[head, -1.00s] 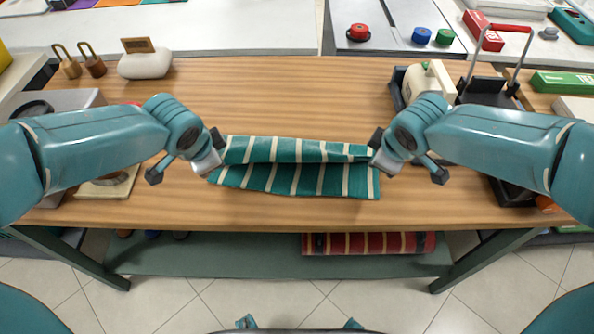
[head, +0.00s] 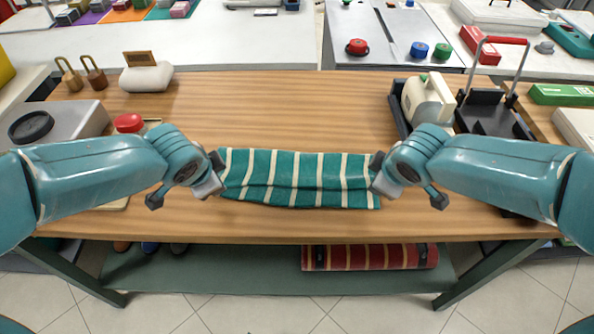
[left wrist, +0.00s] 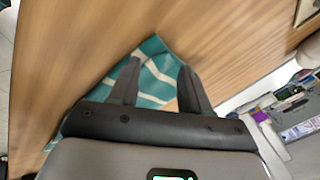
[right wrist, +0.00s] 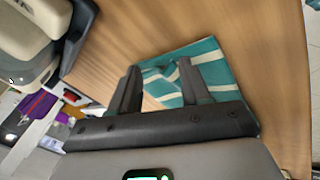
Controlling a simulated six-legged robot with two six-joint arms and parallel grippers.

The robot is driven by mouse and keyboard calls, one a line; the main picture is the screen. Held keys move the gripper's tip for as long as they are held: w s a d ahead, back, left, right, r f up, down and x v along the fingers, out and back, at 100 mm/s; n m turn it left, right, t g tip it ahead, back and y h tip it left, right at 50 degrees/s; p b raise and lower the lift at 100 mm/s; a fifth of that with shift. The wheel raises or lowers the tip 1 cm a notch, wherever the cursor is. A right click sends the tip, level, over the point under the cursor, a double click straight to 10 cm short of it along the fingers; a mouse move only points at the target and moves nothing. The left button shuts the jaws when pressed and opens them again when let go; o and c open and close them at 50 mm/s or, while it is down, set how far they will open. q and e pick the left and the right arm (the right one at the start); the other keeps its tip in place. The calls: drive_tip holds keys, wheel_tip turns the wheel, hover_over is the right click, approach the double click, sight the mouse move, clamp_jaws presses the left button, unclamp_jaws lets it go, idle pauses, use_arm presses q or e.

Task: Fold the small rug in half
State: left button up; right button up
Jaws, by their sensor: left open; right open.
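The small rug (head: 297,180) is teal with cream stripes. It lies folded over itself on the wooden table, with one layer's edge running along its length in the head view. My left gripper (head: 218,178) is open at the rug's left end, and my right gripper (head: 378,178) is open at its right end. In the left wrist view the rug (left wrist: 157,75) shows between and beyond the spread fingers. In the right wrist view the rug (right wrist: 205,70) also shows between and beside the open fingers. Whether the fingers touch the cloth is hard to tell.
A cream appliance (head: 428,100) in a dark tray and a black cart-like stand (head: 490,110) are at the right. A grey scale-like device (head: 60,125), padlocks (head: 82,75) and a white block (head: 146,76) are at the left. A rolled red rug (head: 370,257) lies on the lower shelf.

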use_arm(q)
drive_tip(key=shift+r, duration=0.1)
use_arm(e)
drive_tip(key=shift+r, duration=0.1)
use_arm(q)
drive_tip(key=shift+s+r, duration=0.1)
drive_tip(key=shift+r, duration=0.25)
use_arm(e)
drive_tip(key=shift+s+r, duration=0.1)
drive_tip(key=shift+r, duration=0.25)
use_arm(q)
drive_tip(key=s+v, duration=0.1)
drive_tip(key=v, duration=0.8)
drive_tip(key=shift+s, duration=0.15)
use_arm(e)
drive_tip(key=s+v, duration=0.1)
drive_tip(key=v, duration=0.8)
drive_tip(key=shift+s, duration=0.15)
